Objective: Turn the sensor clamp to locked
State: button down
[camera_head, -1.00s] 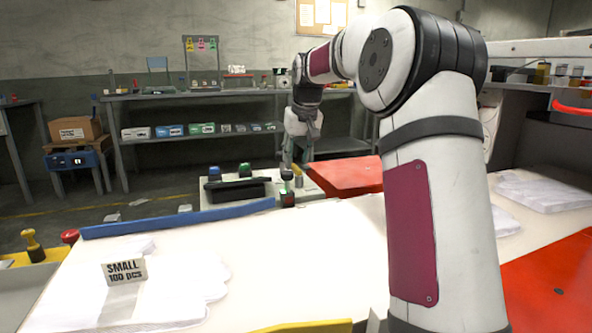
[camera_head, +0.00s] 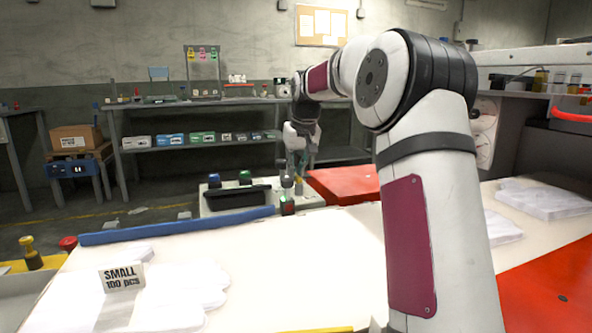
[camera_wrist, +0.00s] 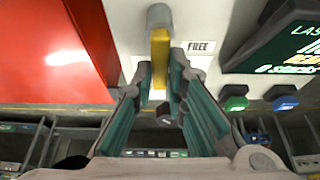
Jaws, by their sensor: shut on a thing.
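The sensor clamp shows in the wrist view as a yellow bar (camera_wrist: 160,48) with a rounded grey end (camera_wrist: 159,15). A small white label reading FREE (camera_wrist: 200,47) is just right of the bar. My gripper (camera_wrist: 161,78) has its two fingers on either side of the yellow bar and is shut on it. In the head view my gripper (camera_head: 297,160) points down at the far bench, with a little of the yellow clamp (camera_head: 299,186) showing below it. The fingers partly hide the clamp there. I see no locked marking.
A red panel (camera_wrist: 50,50) lies left of the clamp in the wrist view. A dark display (camera_wrist: 275,45) with green and blue buttons is on the right. In the head view, a blue rail (camera_head: 175,226) edges the white table, which holds a SMALL sign (camera_head: 121,277).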

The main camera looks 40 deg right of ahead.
jog(key=shift+p, duration=0.35)
jog(key=m+p, duration=0.1)
jog(key=m+h+p, duration=0.1)
jog(key=m+p, duration=0.2)
jog(key=shift+s+d+r+g+h, duration=0.2)
jog(key=shift+d+g+h, duration=0.1)
jog(key=shift+g, duration=0.1)
jog(key=m+p, duration=0.1)
jog(key=m, duration=0.1)
jog(key=m+g+h+p, duration=0.1)
jog(key=p, duration=0.1)
jog(key=s+m+p, duration=0.1)
jog(key=m+p, duration=0.1)
jog(key=shift+d+m+g, duration=0.3)
jog(key=shift+d, duration=0.1)
jog(key=m+p, duration=0.2)
jog(key=m+g+p, duration=0.1)
jog(key=m, duration=0.1)
jog(key=shift+s+d+m+g+h+p, duration=0.15)
jog(key=shift+s+m+g+h+p, duration=0.15)
jog(key=shift+s+h+p, duration=0.1)
jog(key=shift+s+f+m+g+p, duration=0.1)
jog(key=shift+s+m+g+p, duration=0.2)
jog(key=shift+m+p, duration=0.5)
jog(key=shift+s+f+m+g+p, duration=0.1)
jog(key=shift+m+g+p, duration=0.4)
jog(key=shift+m, duration=0.5)
jog(key=c, duration=1.6)
grip_release()
